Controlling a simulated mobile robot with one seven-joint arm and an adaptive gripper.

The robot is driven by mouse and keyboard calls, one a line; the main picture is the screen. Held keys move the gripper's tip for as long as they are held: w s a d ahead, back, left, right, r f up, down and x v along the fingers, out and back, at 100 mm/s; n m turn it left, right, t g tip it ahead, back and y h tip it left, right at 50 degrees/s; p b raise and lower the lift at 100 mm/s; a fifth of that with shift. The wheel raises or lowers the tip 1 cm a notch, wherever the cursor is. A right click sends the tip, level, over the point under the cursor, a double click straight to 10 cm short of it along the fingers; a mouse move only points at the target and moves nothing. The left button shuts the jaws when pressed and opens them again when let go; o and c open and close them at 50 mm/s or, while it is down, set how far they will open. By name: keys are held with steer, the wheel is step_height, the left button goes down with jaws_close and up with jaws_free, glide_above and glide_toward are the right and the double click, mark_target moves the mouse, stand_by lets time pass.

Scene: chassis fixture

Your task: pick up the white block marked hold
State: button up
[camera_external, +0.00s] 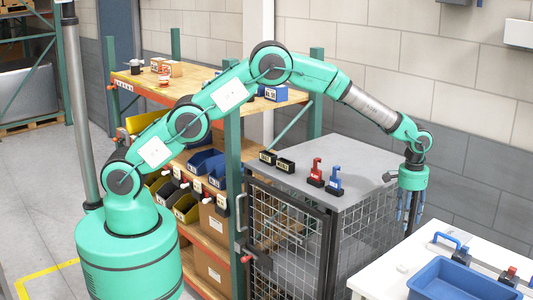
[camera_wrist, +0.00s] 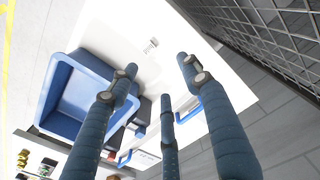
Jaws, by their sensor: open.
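A small white block (camera_wrist: 151,45) lies on the white table (camera_wrist: 195,28) in the wrist view, beyond my fingertips. Dark marks show on it, too small to read. In the external view a small pale block (camera_external: 402,268) on the left part of the white table (camera_external: 385,284) looks like the same one. My gripper (camera_external: 409,218) hangs pointing down above the far left side of the table, apart from the block. In the wrist view my gripper (camera_wrist: 158,78) has its three blue fingers spread, with nothing between them.
A blue tray (camera_external: 425,274) stands close to the block on the table. A blue handle (camera_external: 447,238) and dark and red fixtures (camera_external: 509,276) are behind it. A grey-topped mesh cage (camera_external: 350,170) stands left of the table, near my gripper.

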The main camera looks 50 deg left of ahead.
steer(key=d+f, duration=0.2)
steer(key=f, duration=0.1)
steer(key=shift+s+d+f, duration=0.25)
steer(key=shift+s+d, duration=0.1)
steer(key=shift+d, duration=0.05)
glide_above(404, 266)
step_height(404, 266, down, 8)
steer(key=shift+d+f, duration=0.1)
steer(key=shift+f, duration=0.25)
stand_by(0.4)
steer(key=shift+s+f, duration=0.15)
steer(key=shift+f, duration=2.45)
steer(key=c, duration=1.1)
